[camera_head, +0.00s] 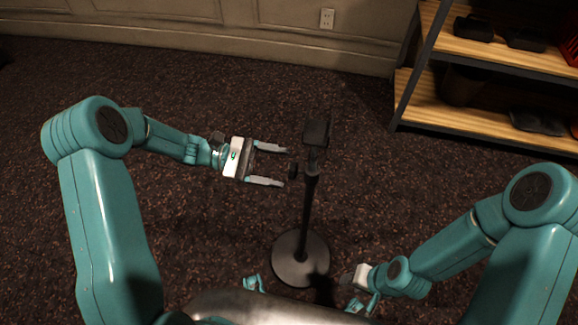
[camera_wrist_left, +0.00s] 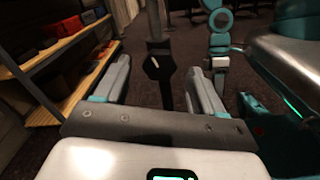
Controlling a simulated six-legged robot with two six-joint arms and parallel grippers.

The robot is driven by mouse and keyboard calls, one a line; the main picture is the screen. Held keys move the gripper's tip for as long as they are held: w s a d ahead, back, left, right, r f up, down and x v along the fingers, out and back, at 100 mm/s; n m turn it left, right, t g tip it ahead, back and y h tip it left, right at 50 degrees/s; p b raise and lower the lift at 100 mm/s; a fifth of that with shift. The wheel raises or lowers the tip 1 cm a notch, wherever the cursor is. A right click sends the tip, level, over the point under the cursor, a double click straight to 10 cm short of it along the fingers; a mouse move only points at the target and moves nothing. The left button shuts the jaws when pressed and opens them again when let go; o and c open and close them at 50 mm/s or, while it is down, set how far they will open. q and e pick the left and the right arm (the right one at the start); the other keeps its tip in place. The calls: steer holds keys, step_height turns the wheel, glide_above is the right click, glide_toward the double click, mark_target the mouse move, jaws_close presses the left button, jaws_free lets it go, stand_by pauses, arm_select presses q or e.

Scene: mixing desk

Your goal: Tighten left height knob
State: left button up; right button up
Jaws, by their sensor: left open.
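A black stand has a round base (camera_head: 290,268), an upright pole (camera_head: 308,205) and a dark box-like head (camera_head: 316,132). A small dark knob (camera_head: 293,171) sticks out from the left side of the pole, just below the head. In the left wrist view the knob (camera_wrist_left: 152,67) shows in front of the pole, between the fingers. My left gripper (camera_head: 284,166) is open and empty. Its fingers point right at the stand, with the tips just left of the knob and apart from it. My right gripper (camera_head: 347,279) is low, right of the base; its fingers are too dark to read.
A shelf with wooden boards (camera_head: 480,111) holds dark items at the upper right; in the left wrist view the shelf (camera_wrist_left: 60,45) is on the left. A panelled wall (camera_head: 230,35) runs along the back. The carpet around the stand is clear.

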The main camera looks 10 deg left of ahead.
arm_select(q)
steer(key=a, duration=1.2)
steer(key=shift+a, duration=0.2)
arm_select(e)
steer(key=shift+r, duration=0.2)
arm_select(q)
steer(key=shift+d, duration=0.1)
